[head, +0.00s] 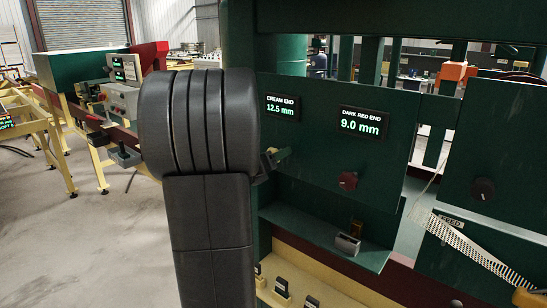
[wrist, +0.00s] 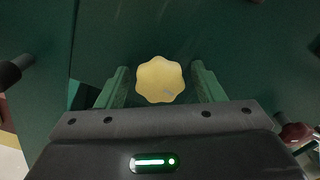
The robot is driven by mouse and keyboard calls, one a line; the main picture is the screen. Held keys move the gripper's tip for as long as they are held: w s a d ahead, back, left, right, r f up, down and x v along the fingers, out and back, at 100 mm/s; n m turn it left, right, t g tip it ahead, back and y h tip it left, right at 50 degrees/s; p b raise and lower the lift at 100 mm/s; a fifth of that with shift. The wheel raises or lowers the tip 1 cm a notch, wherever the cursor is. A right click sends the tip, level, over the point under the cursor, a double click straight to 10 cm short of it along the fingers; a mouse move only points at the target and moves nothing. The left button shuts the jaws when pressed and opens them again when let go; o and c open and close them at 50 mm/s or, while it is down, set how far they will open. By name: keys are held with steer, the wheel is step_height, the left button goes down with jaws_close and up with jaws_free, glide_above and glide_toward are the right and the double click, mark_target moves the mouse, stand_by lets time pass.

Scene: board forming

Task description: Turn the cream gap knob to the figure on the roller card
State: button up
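The cream gap knob (wrist: 160,80), round with a lobed edge, faces me on the green panel in the wrist view. My gripper (wrist: 160,88) is open, with one green finger on each side of the knob and a small gap showing on both sides. In the head view my arm hides the cream knob; only a bit of my gripper (head: 276,158) shows past it. The cream end display (head: 281,107) reads 12.5 mm. I cannot make out a roller card with a readable figure.
The dark red end display (head: 360,123) reads 9.0 mm above a dark red knob (head: 347,180), also in the wrist view (wrist: 296,133). A green ledge (head: 310,228) juts out below. A black knob (head: 483,189) sits on the right panel. Open floor lies left.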

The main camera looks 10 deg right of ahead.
steer(key=b+v, duration=0.2)
steer(key=v, duration=1.1)
steer(key=shift+s+a, duration=0.25)
steer(key=shift+a, duration=0.05)
steer(key=p+x, duration=0.2)
steer(key=x, duration=1.2)
steer(key=shift+a, duration=0.15)
